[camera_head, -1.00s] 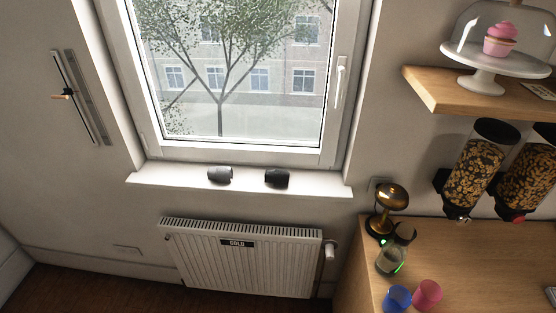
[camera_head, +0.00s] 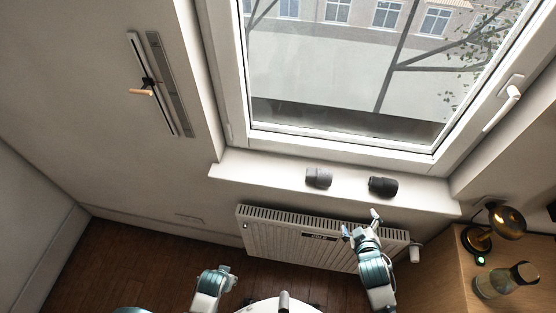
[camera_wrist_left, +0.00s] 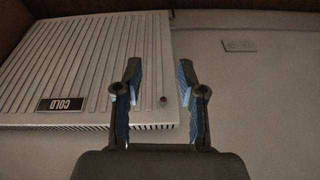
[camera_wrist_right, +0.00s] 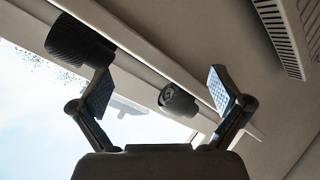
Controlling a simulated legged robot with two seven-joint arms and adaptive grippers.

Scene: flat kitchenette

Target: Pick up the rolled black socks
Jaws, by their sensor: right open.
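The rolled black socks (camera_head: 383,187) lie on the white windowsill (camera_head: 240,169), right of a similar dark grey roll (camera_head: 318,178). In the right wrist view the black roll (camera_wrist_right: 80,42) is at upper left, beside the left finger. The grey roll (camera_wrist_right: 178,99) shows farther off between the fingers. My right gripper (camera_head: 361,222) is open and empty, over the radiator and just in front of and below the black socks, apart from them. My left gripper (camera_head: 226,276) is low at left of centre; its fingers (camera_wrist_left: 160,72) are apart with nothing between them.
The white radiator (camera_head: 270,233) is under the sill. The window (camera_head: 340,105) rises behind it. A wooden counter (camera_head: 455,285) at right holds a gold lamp (camera_head: 507,222) and a glass vessel (camera_head: 510,282). The sill left of the grey roll is clear.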

